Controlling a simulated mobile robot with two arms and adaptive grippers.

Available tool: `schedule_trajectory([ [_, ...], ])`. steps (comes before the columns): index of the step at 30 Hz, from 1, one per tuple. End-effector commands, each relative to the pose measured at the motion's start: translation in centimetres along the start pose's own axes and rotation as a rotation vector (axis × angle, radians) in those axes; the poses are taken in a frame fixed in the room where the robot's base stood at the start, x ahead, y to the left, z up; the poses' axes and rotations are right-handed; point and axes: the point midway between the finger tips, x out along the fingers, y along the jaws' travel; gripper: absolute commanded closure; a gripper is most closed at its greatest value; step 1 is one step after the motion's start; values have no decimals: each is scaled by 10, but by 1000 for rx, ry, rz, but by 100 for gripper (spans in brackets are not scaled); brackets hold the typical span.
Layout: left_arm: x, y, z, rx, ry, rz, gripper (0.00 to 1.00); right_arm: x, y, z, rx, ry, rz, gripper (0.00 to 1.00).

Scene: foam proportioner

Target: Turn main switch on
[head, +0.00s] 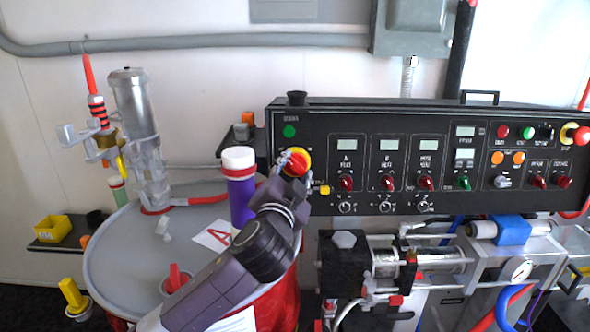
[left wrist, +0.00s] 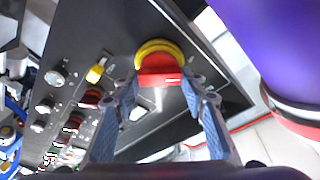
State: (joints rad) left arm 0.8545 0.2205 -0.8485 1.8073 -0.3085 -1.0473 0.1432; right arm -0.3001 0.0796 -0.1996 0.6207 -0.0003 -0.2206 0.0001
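The main switch (head: 299,160) is a red rotary knob on a yellow round base at the left end of the black control panel (head: 400,206). In the left wrist view the red knob (left wrist: 158,70) is straight ahead, its yellow base behind it. My left gripper (head: 292,174) is at the switch, partly covering it in the head view. In the left wrist view its fingers (left wrist: 158,82) are apart, one on each side of the red knob, with small gaps seeming to show. Contact cannot be told. My right gripper is not in view.
A purple bottle with a white cap (head: 239,180) stands close beside my left gripper on the grey drum lid (head: 120,250). A small yellow switch (head: 321,189) and red knobs (head: 346,183) sit right of the main switch. Pump hardware (head: 345,265) stands below the panel.

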Motion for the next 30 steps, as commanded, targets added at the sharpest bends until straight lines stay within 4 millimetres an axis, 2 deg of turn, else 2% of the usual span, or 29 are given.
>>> schedule_trajectory([
  [1, 0, 0, 0, 0, 0, 1, 73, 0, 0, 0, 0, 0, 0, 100],
  [5, 0, 0, 0, 0, 0, 1, 85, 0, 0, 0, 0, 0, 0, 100],
  [14, 0, -1, -1, 41, -2, 13, 85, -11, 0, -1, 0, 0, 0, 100],
  [20, 0, -4, -3, 150, -3, 42, 85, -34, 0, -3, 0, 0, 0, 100],
  [30, 0, -6, -5, 447, -4, 121, 85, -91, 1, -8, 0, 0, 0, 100],
])
